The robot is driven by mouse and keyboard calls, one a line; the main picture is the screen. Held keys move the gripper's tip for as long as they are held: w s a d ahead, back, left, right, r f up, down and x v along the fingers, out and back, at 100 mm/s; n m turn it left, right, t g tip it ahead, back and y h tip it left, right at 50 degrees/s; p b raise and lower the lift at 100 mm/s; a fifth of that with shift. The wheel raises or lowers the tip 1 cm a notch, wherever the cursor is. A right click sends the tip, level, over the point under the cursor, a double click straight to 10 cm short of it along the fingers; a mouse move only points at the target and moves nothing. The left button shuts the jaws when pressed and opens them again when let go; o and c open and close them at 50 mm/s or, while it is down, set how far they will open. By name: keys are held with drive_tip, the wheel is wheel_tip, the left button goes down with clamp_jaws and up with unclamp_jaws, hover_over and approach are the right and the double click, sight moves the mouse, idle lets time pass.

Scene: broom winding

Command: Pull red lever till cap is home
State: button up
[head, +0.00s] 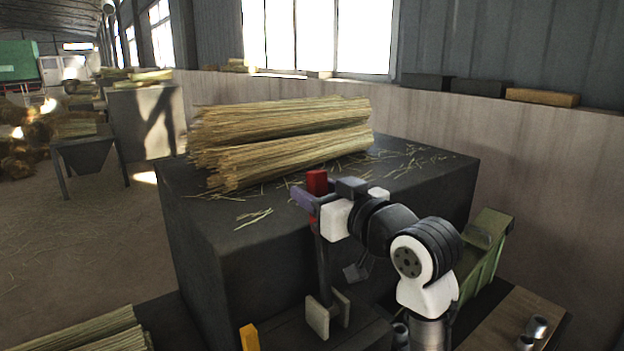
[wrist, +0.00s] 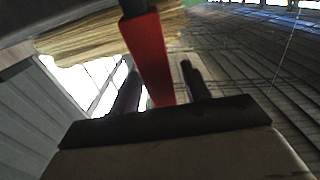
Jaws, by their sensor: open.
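The red lever (head: 317,182) stands upright in front of the dark block, with a red grip on top of a dark shaft. In the wrist view its red grip (wrist: 147,55) runs between my two fingers, and the dark shaft (wrist: 132,8) shows at the top edge. My gripper (head: 306,198) is at the red grip; in the wrist view my gripper (wrist: 160,88) is open with a finger on either side of the lever. I cannot tell whether a finger touches it. I cannot make out the cap in either view.
Straw bundles (head: 280,140) lie on the dark block (head: 225,235) behind the lever, with loose straw around them. Pale plates (head: 317,318) stand by the lever's foot, and a yellow piece (head: 249,337) is left of them. A green chute (head: 485,250) is at the right.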

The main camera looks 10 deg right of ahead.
drive_tip(key=shift+x, duration=0.9)
drive_tip(key=shift+c, duration=0.2)
clamp_jaws()
